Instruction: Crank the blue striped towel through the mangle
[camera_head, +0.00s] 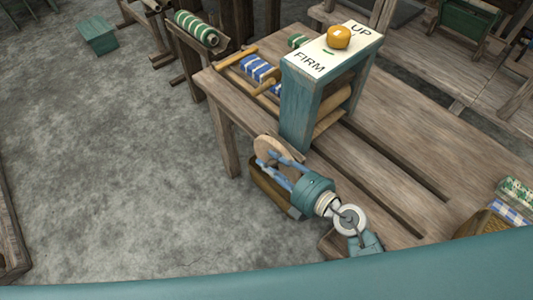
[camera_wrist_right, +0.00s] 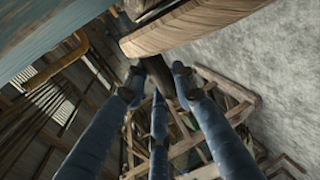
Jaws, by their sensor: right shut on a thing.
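The mangle (camera_head: 302,105) is a teal frame with wooden rollers at the table's left edge. Its top plate reads UP and FIRM and carries an orange knob (camera_head: 339,37). The blue and white striped towel (camera_head: 258,68) lies on the slatted wooden feed rack at the rollers' left side. The mangle's round wooden crank disc (camera_head: 267,149) faces my right gripper (camera_head: 273,158). In the wrist view the right gripper's blue fingers (camera_wrist_right: 160,88) are shut around the dark crank handle (camera_wrist_right: 158,78), beneath the disc's wooden rim (camera_wrist_right: 195,25). My left gripper is out of view.
A green striped roll (camera_head: 197,28) rests on a stand behind. A basket with folded cloths (camera_head: 508,208) is at the right edge. A green box (camera_head: 97,36) stands on the floor at the back left.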

